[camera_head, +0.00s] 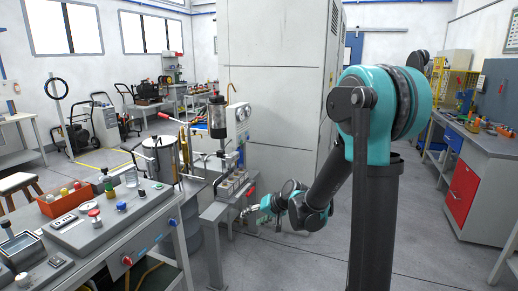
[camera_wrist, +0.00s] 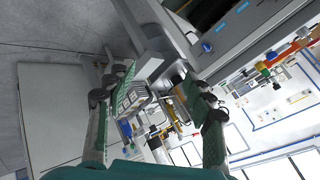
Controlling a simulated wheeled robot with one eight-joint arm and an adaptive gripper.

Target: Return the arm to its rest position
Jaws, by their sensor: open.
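My arm (camera_head: 372,110) rises on a dark column at the right of the head view and reaches down and to the left. My gripper (camera_head: 254,213) is low beside the grey test stand (camera_head: 214,212), just to its right; whether they touch is unclear. In the wrist view my gripper (camera_wrist: 152,97) has its two fingers spread wide, with nothing held between them. A slotted metal block (camera_head: 232,184) on the stand shows between the fingers in the wrist view (camera_wrist: 130,98).
A workbench (camera_head: 100,235) with a control box, red tray and jars fills the left front. A tall white cabinet (camera_head: 280,80) stands behind my arm. A bench with a red drawer (camera_head: 465,190) is at right. Open floor (camera_head: 420,240) lies between.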

